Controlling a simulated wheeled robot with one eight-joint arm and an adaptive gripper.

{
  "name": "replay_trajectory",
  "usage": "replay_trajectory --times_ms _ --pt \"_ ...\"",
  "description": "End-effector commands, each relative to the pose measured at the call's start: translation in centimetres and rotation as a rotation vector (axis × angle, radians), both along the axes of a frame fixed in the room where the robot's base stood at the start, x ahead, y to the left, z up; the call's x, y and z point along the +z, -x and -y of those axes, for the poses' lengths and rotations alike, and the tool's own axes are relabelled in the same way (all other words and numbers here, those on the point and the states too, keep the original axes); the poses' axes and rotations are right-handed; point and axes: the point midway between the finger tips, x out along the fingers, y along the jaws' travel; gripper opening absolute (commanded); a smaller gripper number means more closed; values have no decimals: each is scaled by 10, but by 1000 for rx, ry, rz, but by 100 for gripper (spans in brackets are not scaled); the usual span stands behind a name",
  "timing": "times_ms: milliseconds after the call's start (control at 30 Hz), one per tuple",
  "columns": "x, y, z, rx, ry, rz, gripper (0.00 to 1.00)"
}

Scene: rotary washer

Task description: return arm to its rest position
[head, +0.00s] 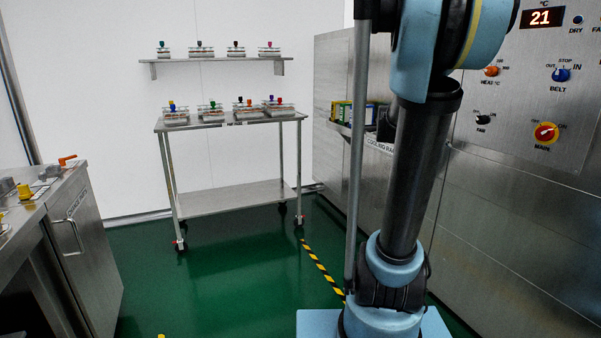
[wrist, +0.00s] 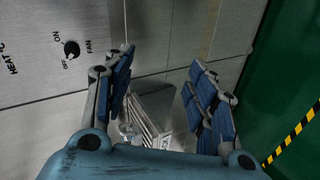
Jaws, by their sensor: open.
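My gripper (wrist: 160,95) shows in the wrist view with its two blue-padded fingers spread apart, and nothing is between them. Beyond the fingers is a steel rack-like part (wrist: 150,112) on the machine's side, with a partly hidden label. In the head view my arm stands upright at the right of the picture, in front of the steel machine. Its upper end leaves the top of the picture, and my gripper is not seen there.
The machine panel (head: 530,90) has a display reading 21, knobs and a red-yellow switch (head: 546,132). A wheeled steel cart (head: 235,197) and a wall shelf (head: 220,60) hold several small racks. A steel counter (head: 85,225) stands left. Green floor (head: 235,265) between is clear.

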Motion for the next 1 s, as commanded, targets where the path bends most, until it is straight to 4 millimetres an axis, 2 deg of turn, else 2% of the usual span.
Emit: replay_trajectory --times_ms 33,367,700,900,1000 --pt "-10 14 -15 -3 -51 6 52" --pt "-85 98 -108 -46 -407 11 52" --pt "-161 187 -208 -80 -765 -57 52" --pt "-193 229 -255 -92 -930 -115 52" --pt "-202 241 -268 -96 -977 -132 52"
